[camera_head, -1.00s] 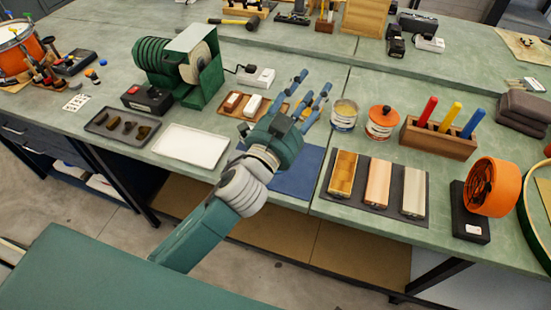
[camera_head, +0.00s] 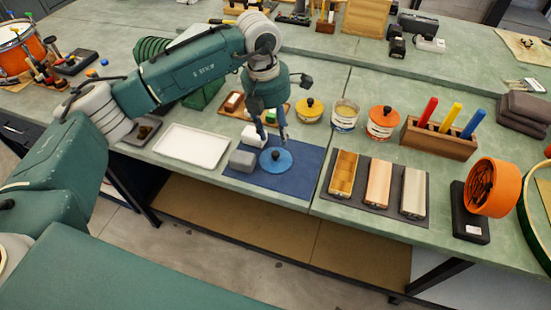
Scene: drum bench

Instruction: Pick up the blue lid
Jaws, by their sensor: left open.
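The round blue lid (camera_head: 282,163) with a dark knob lies flat on the dark blue mat (camera_head: 298,184). My left gripper (camera_head: 270,137) points down just above and behind the lid, over the mat's far part. Its fingers are apart, with nothing seen between them. I cannot tell from this view whether a fingertip touches the lid. My right gripper is not in view.
A grey block (camera_head: 242,160) and a white block (camera_head: 251,134) sit close left of the lid. A yellow-lidded pot (camera_head: 310,111), an open can (camera_head: 344,116) and an orange-lidded can (camera_head: 382,123) stand behind right. A white tray (camera_head: 192,146) lies left.

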